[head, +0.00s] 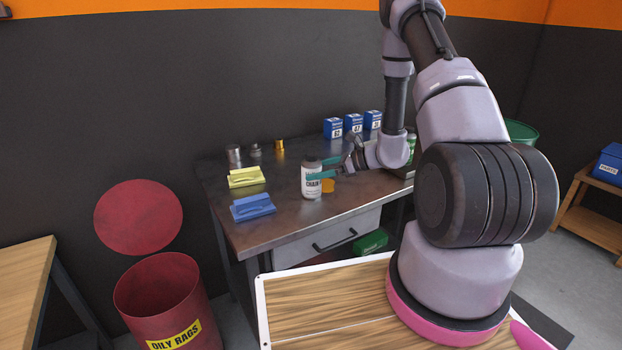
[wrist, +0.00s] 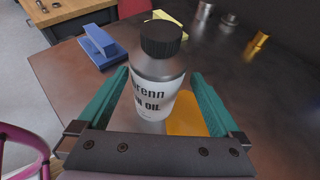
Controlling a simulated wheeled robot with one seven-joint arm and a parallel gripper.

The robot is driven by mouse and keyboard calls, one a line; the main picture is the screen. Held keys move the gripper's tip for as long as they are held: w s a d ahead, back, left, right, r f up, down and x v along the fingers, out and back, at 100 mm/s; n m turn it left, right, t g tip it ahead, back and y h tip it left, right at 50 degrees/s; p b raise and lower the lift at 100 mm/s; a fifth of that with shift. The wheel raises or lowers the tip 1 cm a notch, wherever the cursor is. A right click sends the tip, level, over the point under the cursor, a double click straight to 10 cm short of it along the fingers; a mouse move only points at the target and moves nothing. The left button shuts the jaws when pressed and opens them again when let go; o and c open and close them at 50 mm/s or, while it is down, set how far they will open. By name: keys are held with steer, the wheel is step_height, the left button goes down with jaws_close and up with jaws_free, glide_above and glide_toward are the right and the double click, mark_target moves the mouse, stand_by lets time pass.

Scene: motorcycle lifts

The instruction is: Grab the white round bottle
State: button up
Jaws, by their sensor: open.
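The white round bottle (head: 311,179) with a dark cap stands upright on the metal workbench (head: 290,222). It also shows in the wrist view (wrist: 155,90), with its label partly readable. My gripper (head: 322,168) is open, with teal fingers reaching the bottle from the right in the head view. In the wrist view my gripper (wrist: 158,95) has one finger on each side of the bottle. Gaps seem to show beside the bottle, and I cannot tell whether either finger touches it.
A yellow-orange object (head: 327,186) lies close beside the bottle. A blue block (head: 252,207) and a yellow block (head: 246,177) sit to the left. Small metal parts (head: 255,150) and blue boxes (head: 353,124) stand at the back. A red drum (head: 160,295) stands left of the bench.

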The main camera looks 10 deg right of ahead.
mark_target(303, 173)
steer(key=x, duration=0.4)
steer(key=shift+s+a+r, duration=0.1)
steer(key=shift+a, duration=0.2)
steer(key=shift+w+a+f, duration=0.2)
steer(key=shift+w+a, duration=0.1)
steer(key=shift+a, duration=0.1)
jaws_close()
steer(key=shift+r, duration=0.1)
